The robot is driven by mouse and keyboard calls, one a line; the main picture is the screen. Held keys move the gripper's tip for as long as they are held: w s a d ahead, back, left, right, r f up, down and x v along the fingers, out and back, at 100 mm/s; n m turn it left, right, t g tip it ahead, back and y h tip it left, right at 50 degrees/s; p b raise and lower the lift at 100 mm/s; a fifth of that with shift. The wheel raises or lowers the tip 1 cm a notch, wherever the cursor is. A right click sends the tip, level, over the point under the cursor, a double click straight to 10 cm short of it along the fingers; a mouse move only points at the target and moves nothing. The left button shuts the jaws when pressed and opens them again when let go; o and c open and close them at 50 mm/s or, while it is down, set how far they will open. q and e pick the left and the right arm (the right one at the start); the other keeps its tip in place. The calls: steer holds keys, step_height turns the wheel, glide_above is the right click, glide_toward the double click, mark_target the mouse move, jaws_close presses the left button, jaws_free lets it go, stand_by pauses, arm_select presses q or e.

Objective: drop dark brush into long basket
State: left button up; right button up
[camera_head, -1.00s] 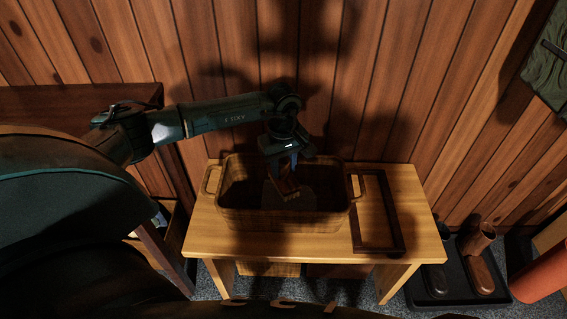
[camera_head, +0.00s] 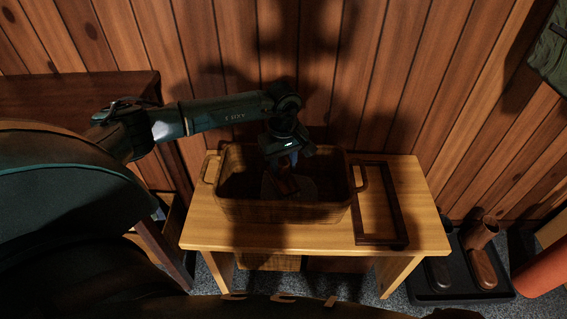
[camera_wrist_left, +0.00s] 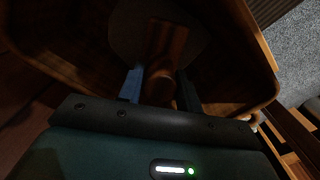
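The long basket (camera_head: 285,212) is brown, has a handle at each end and stands on a light wooden bench. My left gripper (camera_head: 288,167) points down into it, with its fingers below the rim. The dark brush (camera_head: 282,184) is between the fingers, inside the basket; its lower part is in deep shadow. In the left wrist view, the brush's reddish-brown wood (camera_wrist_left: 166,48) shows between the two fingers (camera_wrist_left: 160,84), which seem closed on it. I cannot tell whether the brush touches the basket floor. My right gripper is not in view.
The light wooden bench (camera_head: 320,238) carries an empty dark frame (camera_head: 397,226) right of the basket. A black tray (camera_head: 443,290) with boots stands on the floor at right. A wood-paneled wall is close behind, and a dark wooden cabinet (camera_head: 70,95) stands at left.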

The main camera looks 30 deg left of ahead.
arm_select(q)
steer(key=o, duration=0.4)
steer(key=shift+o, duration=0.2)
step_height(320, 180, up, 13)
steer(key=p, duration=0.2)
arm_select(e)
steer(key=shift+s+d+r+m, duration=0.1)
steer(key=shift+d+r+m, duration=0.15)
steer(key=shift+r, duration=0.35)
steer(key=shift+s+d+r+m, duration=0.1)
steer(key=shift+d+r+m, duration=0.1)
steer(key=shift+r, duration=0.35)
arm_select(q)
steer(key=shift+r, duration=0.1)
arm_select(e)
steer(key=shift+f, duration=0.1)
